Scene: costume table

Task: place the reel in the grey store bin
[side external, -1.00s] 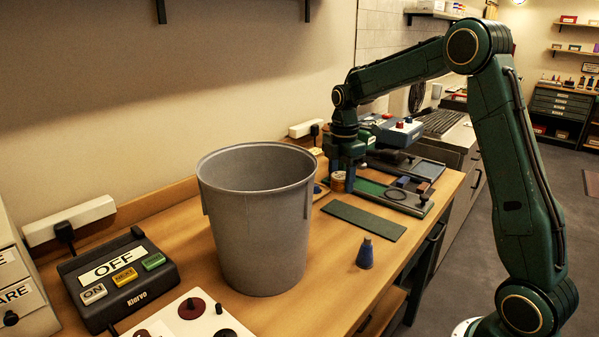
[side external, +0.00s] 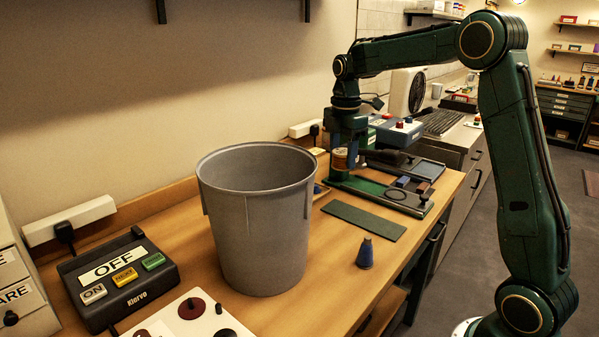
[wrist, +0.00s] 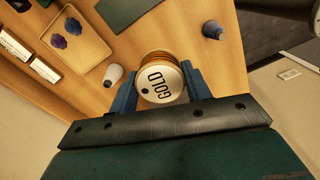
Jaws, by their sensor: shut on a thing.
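My gripper (side external: 344,163) is shut on the reel (side external: 339,157), a spool with orange-gold thread, and holds it above the green station behind the bin. The grey store bin (side external: 258,215) is a tall, round, open-topped tub on the wooden table, left of and nearer than my gripper in the side view. Its bottom inside is hidden.
A dark green mat (side external: 362,220) and a blue cone (side external: 365,254) lie right of the bin. A control box reading OFF (side external: 118,277) and a white board (side external: 190,318) are at the front left. The wall runs along the back. In the wrist view a tray (wrist: 88,55) holds purple pieces.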

